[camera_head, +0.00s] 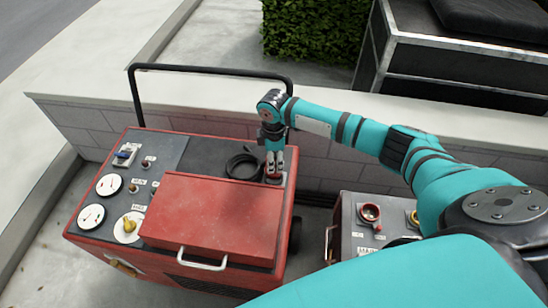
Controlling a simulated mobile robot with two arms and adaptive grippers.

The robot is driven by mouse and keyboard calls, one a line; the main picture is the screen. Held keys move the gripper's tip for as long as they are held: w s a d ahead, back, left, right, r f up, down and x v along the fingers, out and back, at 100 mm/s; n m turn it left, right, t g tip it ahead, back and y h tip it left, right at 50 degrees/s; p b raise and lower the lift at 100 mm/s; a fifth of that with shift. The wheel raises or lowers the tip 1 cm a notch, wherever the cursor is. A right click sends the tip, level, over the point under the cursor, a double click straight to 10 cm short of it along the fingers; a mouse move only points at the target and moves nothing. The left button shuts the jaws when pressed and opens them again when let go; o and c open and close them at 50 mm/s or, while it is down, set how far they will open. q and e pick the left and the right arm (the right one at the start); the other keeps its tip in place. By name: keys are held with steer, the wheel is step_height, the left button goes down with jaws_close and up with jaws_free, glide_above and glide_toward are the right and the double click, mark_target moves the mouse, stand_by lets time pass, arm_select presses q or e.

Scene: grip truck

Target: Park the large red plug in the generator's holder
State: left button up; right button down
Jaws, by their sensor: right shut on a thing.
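The red generator (210,222) stands in the middle left, with gauges and a dark panel on its top. My right gripper (275,172) points down at the back right corner of the generator's top. It is shut on a small red thing (274,180), likely the large red plug, mostly hidden by the fingers. A black ring-shaped part (243,166) lies on the generator's top just left of the gripper. I cannot tell whether it is a cable or part of the holder, or whether the plug touches the holder. My left gripper is not in view.
A black handle bar (210,70) rises behind the generator. A low block wall (90,120) runs behind both, and a black case (465,60) stands beyond it.

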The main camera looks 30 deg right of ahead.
steer(key=shift+f+b, duration=0.65)
steer(key=shift+f, duration=1.05)
stand_by(0.6)
steer(key=c, duration=0.6)
jaws_free()
steer(key=shift+o, duration=0.4)
steer(key=shift+o, duration=1.4)
steer(key=shift+r+p, duration=2.5)
steer(key=shift+p, duration=0.15)
